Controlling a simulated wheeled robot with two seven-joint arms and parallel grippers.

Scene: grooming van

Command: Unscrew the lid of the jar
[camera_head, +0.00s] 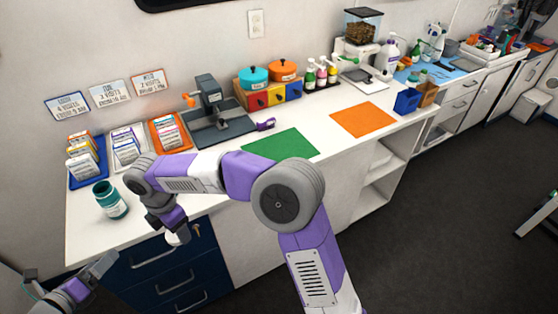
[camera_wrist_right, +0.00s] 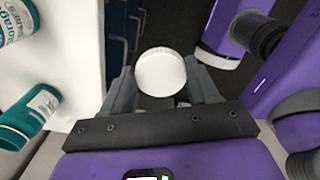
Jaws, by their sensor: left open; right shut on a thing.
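The teal jar (camera_head: 110,199) stands upright near the front left of the white counter, with no lid on it. In the right wrist view, teal labelled jar shapes (camera_wrist_right: 36,115) show at the left edge, partly cut off. My right gripper (camera_head: 176,228) is shut on a round white lid (camera_head: 178,238), held apart from the jar, in front of the counter's edge. The lid sits between both fingers in the right wrist view (camera_wrist_right: 161,71). My left gripper (camera_head: 98,272) is open and empty, below and left of the jar, in front of the drawers.
Blue, white and orange card trays (camera_head: 90,174) stand behind the jar. A green mat (camera_head: 281,143) and an orange mat (camera_head: 363,119) lie farther right. Navy drawers (camera_head: 165,276) are below the counter. My right arm crosses the counter's front and hides part of it.

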